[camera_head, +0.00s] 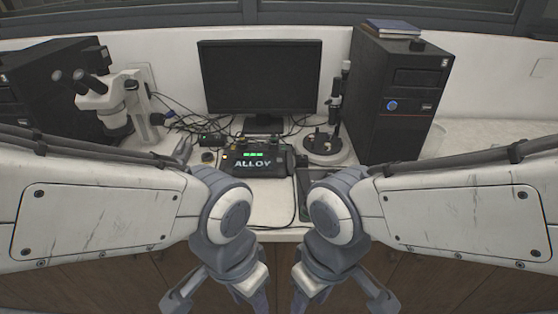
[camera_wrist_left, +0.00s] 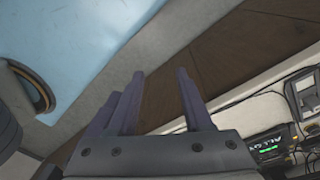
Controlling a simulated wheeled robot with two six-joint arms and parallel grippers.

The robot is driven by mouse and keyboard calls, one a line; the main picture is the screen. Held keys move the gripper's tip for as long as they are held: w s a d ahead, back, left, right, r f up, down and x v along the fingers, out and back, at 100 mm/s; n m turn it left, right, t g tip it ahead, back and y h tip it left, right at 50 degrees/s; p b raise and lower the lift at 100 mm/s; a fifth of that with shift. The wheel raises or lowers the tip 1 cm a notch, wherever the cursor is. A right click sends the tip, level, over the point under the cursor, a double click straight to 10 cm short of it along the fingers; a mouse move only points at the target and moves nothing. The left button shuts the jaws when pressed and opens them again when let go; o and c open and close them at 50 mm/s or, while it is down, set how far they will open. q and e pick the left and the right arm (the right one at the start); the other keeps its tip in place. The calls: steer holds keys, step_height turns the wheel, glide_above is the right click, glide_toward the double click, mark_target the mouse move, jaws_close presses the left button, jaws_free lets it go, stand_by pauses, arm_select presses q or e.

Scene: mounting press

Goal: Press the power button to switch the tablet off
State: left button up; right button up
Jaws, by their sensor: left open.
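A dark flat slab (camera_head: 304,184), perhaps the tablet, lies on the white bench, mostly hidden behind my right arm. Its screen and power button cannot be made out. A grey-framed dark panel at the right edge of the left wrist view (camera_wrist_left: 304,92) may be the same thing. My left gripper (camera_head: 216,298) hangs low in front of the bench, open and empty, apart from everything; its fingers also show in the left wrist view (camera_wrist_left: 158,100). My right gripper (camera_head: 338,296) hangs beside it, fingers spread and apparently empty, tips partly cut off.
A black box marked ALLOY (camera_head: 254,164) with green lights sits mid-bench. Behind are a monitor (camera_head: 262,78), a microscope (camera_head: 118,100), a round-based stand (camera_head: 326,146) and a computer tower (camera_head: 396,100). Cables lie across the bench. Its front edge is near my grippers.

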arm_select(q)
jaws_close()
stand_by(1.8)
